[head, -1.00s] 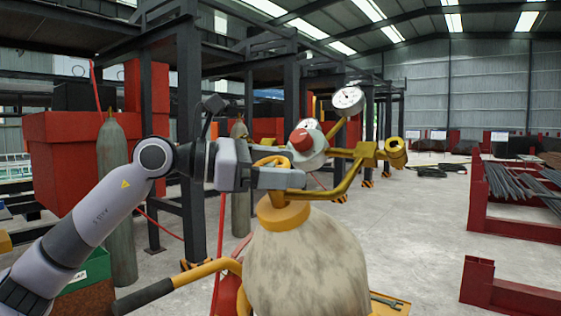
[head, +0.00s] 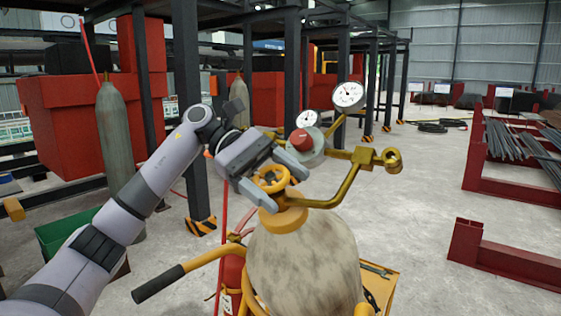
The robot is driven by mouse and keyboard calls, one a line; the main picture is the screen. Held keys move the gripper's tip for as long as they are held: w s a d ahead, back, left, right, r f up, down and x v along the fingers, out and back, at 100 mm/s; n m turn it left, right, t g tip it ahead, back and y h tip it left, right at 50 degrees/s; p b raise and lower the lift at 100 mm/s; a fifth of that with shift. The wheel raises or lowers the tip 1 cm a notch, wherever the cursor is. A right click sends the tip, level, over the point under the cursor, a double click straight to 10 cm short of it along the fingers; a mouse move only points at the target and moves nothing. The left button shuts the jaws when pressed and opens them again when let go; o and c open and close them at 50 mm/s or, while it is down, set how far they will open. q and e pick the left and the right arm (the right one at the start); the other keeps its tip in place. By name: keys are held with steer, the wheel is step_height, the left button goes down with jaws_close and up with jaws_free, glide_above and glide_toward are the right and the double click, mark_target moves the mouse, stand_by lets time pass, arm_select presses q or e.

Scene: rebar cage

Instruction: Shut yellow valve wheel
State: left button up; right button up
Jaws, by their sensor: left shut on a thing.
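The yellow valve wheel (head: 271,179) sits on top of a worn, pale gas cylinder (head: 303,258) with a yellow collar (head: 283,219). My left gripper (head: 275,190) comes in from the left and is shut on the wheel, with a finger on either side of its rim. A brass regulator (head: 364,157) with a red knob (head: 301,139) and two round gauges (head: 348,96) stands just behind and to the right of the wheel. The fingers cover part of the wheel's rim. My right gripper is out of view.
A yellow cart handle with a black grip (head: 158,283) reaches left below my arm. A grey cylinder (head: 115,145) and red boxes (head: 63,127) stand at the left. Red racks with rebar (head: 515,155) stand at the right. The floor between is clear.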

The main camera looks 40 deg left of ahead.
arm_select(q)
steer(key=m+g+y, duration=0.1)
steer(key=m+g, duration=0.1)
steer(key=shift+s+m+g, duration=0.15)
steer(key=shift+m+g, duration=0.25)
steer(key=shift+s+a+m+g+y+p, duration=0.15)
steer(key=shift+m+g+y+p, duration=0.2)
steer(key=shift+m+g+y, duration=0.4)
steer(key=shift+s+f+m+g+y, duration=0.1)
steer(key=shift+f+m+g+y, duration=0.15)
steer(key=shift+m+g, duration=0.35)
steer(key=o, duration=1)
steer(key=shift+c, duration=0.2)
steer(key=shift+w+n+t+h, duration=0.2)
steer(key=shift+n+t+h, duration=0.7)
steer(key=shift+n+t, duration=0.3)
